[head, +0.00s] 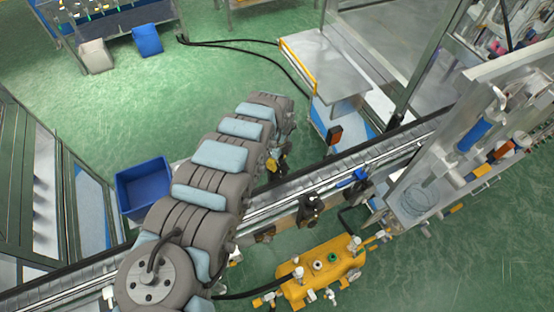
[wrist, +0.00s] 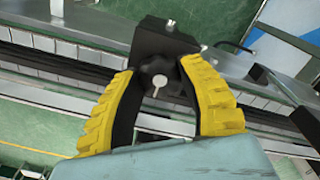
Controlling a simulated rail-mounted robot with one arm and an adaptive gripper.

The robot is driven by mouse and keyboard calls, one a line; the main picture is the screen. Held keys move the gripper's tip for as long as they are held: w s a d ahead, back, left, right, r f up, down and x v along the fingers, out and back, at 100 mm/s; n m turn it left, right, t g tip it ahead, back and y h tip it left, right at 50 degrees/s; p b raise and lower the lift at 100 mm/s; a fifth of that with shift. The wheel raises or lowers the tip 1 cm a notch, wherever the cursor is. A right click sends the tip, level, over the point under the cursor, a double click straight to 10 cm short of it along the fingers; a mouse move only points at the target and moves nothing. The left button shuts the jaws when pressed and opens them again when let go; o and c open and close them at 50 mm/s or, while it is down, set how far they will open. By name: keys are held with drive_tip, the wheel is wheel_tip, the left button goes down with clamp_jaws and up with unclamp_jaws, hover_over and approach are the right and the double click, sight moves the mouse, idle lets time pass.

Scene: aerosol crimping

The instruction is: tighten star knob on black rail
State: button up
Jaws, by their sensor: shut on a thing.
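The black star knob (wrist: 160,82), with a pale pin at its centre, sits on a dark bracket (wrist: 165,40) in the wrist view. My gripper (wrist: 158,70) has yellow ribbed fingers with dark inner pads. It is shut on the knob, one finger on each side. The black rail (wrist: 50,66) runs across behind the knob along the conveyor. In the head view, my gripper (head: 277,162) is at the conveyor's far side, mostly hidden behind my arm, and the knob cannot be made out there.
The conveyor (head: 385,150) runs diagonally through the head view. A yellow tank (head: 322,270) with fittings stands on its near side. A blue bin (head: 143,186) is at the left. A metal table (head: 325,62) stands beyond. Green floor lies open at upper left.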

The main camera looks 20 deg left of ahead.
drive_tip(key=o, duration=1.2)
wheel_tip(320, 180, up, 12)
idle(0.4)
